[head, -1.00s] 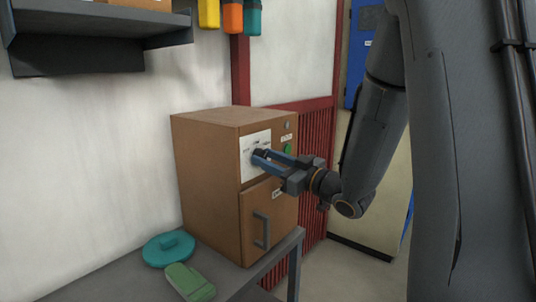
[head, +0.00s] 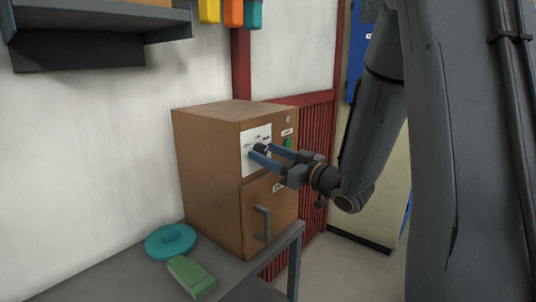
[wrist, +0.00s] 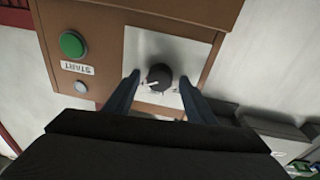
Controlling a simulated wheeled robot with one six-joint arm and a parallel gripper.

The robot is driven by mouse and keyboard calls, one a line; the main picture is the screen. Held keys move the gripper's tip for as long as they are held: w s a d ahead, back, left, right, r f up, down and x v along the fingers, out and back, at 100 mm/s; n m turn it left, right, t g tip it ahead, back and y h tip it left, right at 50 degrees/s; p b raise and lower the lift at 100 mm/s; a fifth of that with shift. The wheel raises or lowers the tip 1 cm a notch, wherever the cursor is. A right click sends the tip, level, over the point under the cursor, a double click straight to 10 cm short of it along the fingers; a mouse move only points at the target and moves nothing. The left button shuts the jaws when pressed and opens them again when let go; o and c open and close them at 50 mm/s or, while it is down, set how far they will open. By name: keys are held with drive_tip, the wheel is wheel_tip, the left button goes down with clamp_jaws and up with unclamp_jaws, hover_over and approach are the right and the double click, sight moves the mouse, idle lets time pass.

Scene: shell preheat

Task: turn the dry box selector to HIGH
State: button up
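The dry box (head: 208,180) is a brown cabinet on a grey table. Its white selector panel (head: 248,137) is on the upper front. The selector is a round black knob (wrist: 159,72) with a white pointer mark, which points to the lower left in the wrist view. The panel's position labels are too small or covered to read. My gripper (head: 258,153) is at the panel with its blue fingers spread. In the wrist view, the fingers stand on either side of the knob, with a visible gap on both sides.
A green START button (wrist: 72,44) and a grey button (wrist: 80,87) sit beside the panel. The box door has a grey handle (head: 262,223). A teal round item (head: 171,241) and a green item (head: 191,277) lie on the table (head: 235,272). A shelf (head: 100,40) hangs at upper left.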

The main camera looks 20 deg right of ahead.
drive_tip(key=b+v, duration=0.2)
drive_tip(key=v, duration=0.5)
drive_tip(key=shift+s+d, duration=0.25)
drive_tip(key=shift+s, duration=0.1)
drive_tip(key=shift+w+f, duration=0.1)
